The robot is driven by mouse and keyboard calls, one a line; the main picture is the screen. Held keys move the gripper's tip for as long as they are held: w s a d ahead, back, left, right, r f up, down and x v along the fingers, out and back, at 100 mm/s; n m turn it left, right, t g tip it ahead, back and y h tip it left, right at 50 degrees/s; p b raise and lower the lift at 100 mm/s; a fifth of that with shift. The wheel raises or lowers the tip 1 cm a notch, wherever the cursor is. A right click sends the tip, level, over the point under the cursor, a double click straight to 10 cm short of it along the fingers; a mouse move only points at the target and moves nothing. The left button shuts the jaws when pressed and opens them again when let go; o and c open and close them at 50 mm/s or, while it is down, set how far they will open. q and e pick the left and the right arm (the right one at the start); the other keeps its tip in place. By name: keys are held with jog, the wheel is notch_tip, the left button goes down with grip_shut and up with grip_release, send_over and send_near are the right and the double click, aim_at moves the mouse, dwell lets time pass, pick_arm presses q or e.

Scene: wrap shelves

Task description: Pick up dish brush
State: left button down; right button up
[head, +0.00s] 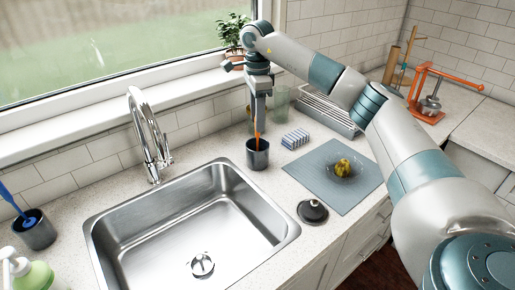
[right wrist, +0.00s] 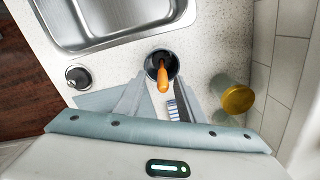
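An orange-handled brush stands in a dark cup (head: 258,154) right of the sink; its handle (head: 257,138) points up and its head is hidden in the cup. My right gripper (head: 257,118) is directly above the cup, pointing down at the handle. In the right wrist view, the orange handle (right wrist: 162,78) shows between the two spread fingers, with space at both sides. A second brush with a blue handle (head: 12,200) leans in another dark cup (head: 36,231) at the far left. I cannot tell which is the dish brush. My left gripper is out of view.
The steel sink (head: 130,222) lies left of the cup. The window wall is behind.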

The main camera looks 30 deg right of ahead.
aim_at(257, 136)
jog(key=shift+d+f+p, duration=0.1)
jog(key=shift+f+p, duration=0.55)
jog(key=shift+p, duration=0.05)
notch_tip(257, 136, down, 3)
jog(key=shift+w+d+f+p, duration=0.1)
jog(key=shift+w+p, duration=0.05)
jog(key=shift+p, duration=0.6)
jog(key=shift+f, duration=0.35)
grip_shut()
